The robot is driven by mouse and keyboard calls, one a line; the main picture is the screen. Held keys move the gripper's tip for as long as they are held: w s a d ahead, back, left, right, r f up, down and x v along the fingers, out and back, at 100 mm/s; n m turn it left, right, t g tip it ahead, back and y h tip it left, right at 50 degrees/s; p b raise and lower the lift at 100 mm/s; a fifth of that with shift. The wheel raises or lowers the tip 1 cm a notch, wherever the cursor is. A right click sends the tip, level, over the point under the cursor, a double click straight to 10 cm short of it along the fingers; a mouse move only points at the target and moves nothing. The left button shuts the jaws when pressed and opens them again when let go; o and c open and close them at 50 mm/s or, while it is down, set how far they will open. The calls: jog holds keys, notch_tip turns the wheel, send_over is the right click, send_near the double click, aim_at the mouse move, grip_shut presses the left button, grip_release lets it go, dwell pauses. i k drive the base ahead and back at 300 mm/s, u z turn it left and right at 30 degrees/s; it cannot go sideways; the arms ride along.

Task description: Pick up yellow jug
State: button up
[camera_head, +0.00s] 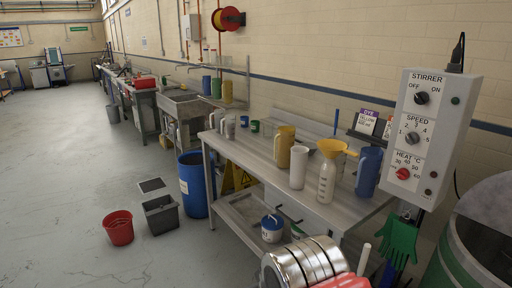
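A yellow jug (284,147) stands upright on the steel bench (255,150), near its middle, with its handle to the right. A white cylindrical jug (298,168) stands in front of it to the right. A yellow funnel (333,147) sits in a white bottle (327,183) farther right. A blue jug (368,172) stands at the bench's right end. A smaller yellow container (228,92) is on the shelf farther back, beside green and blue ones. My gripper is not in view.
A stirrer control box (428,135) rises at the right, with green gloves (399,241) hanging below. A blue barrel (194,184), a grey bin (161,215) and a red bucket (118,228) stand left of the bench. The floor (50,190) farther left is clear.

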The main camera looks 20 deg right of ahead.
aim_at(286, 135)
jog(key=u, duration=0.1)
jog(key=i, duration=2.15)
jog(key=z, duration=0.65)
jog(key=i, duration=0.8)
jog(key=z, duration=0.55)
jog(key=i, duration=0.5)
jog(key=z, duration=0.3)
